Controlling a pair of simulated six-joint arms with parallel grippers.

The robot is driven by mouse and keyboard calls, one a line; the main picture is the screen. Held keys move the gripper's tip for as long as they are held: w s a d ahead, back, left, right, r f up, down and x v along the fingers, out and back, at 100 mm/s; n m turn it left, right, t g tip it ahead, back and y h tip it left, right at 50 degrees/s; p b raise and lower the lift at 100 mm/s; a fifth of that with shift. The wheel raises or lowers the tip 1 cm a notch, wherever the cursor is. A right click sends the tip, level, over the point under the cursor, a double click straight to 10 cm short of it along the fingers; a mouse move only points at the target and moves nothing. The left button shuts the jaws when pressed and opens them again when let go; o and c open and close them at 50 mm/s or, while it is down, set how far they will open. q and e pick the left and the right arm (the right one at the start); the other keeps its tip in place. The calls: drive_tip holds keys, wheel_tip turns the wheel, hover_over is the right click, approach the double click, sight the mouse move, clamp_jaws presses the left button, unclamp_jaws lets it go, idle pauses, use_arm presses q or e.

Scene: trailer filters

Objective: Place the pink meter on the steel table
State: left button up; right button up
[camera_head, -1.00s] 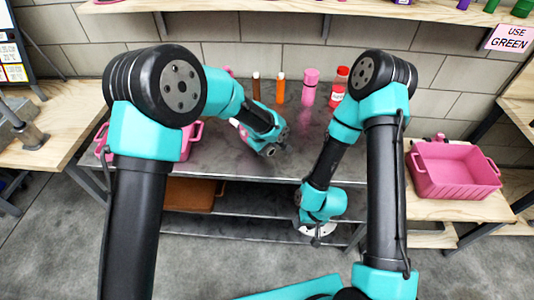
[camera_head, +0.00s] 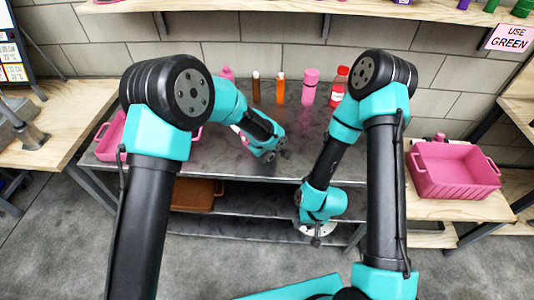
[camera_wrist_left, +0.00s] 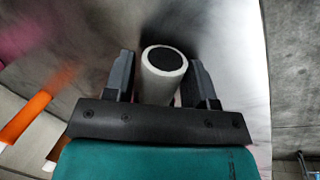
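My left gripper (camera_wrist_left: 162,85) has a white cylinder with a black round end (camera_wrist_left: 160,78) between its fingers. The cylinder nearly fills the gap, and the fingers look shut on it. In the head view, a small pink and white thing (camera_head: 244,138) shows beside my left wrist, partly hidden; I cannot tell for sure that it is the pink meter. The left wrist is low over the steel table (camera_head: 205,148). My right gripper (camera_head: 317,240) hangs in front of the table's front edge, with its fingers too small to read.
Along the table's back stand a pink bottle (camera_head: 228,74), a brown tube (camera_head: 256,87), an orange tube (camera_head: 280,88), a pink cylinder (camera_head: 310,86) and a red bottle (camera_head: 339,85). A pink bin (camera_head: 455,182) stands at right; another (camera_head: 108,140) is at left.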

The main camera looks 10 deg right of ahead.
use_arm(q)
drive_tip(key=shift+o, duration=0.8)
drive_tip(key=shift+r, duration=0.15)
drive_tip(key=v, duration=1.2)
